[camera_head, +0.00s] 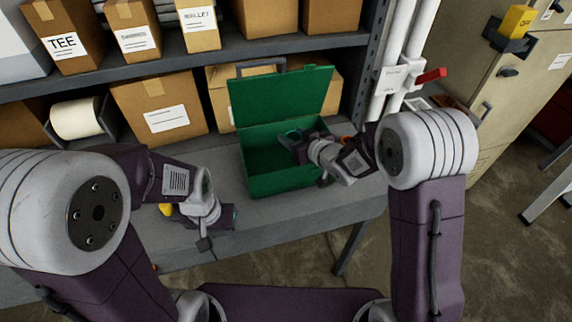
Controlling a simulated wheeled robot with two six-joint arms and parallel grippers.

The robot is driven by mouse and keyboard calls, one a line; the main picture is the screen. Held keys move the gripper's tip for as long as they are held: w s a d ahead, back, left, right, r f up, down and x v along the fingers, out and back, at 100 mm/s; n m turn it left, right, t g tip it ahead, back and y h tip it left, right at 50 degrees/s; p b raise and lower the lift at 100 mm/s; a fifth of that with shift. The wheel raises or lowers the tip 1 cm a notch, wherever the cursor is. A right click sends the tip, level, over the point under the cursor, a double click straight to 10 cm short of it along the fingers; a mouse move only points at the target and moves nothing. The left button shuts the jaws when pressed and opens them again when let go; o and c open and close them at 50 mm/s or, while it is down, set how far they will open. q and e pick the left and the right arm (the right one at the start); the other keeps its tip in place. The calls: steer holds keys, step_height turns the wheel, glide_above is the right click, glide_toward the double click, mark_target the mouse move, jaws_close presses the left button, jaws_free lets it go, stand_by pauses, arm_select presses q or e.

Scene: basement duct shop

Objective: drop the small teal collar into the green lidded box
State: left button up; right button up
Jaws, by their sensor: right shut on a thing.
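The green lidded box (246,175) stands on the workbench with its lid (282,98) raised at the back. My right gripper (297,146) reaches in from the right over the box's right part. It is shut on a small teal piece, the teal collar (288,137), which shows at its tips above the box's inside. The gripper partly hides the collar and the box's right wall. My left gripper (230,216) is low over the bench, left of the box and nearer to me. Its fingers are dark and small, and I cannot tell whether they are apart.
Cardboard boxes (158,108) and a cream roll (76,118) stand behind the bench, under a shelf (130,67) with more boxes. A yellow item (165,210) lies partly hidden by my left arm. White pipes with a red lever (431,76) rise at the right.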

steer(key=shift+w, duration=0.1)
steer(key=o, duration=1.4)
steer(key=v, duration=0.9)
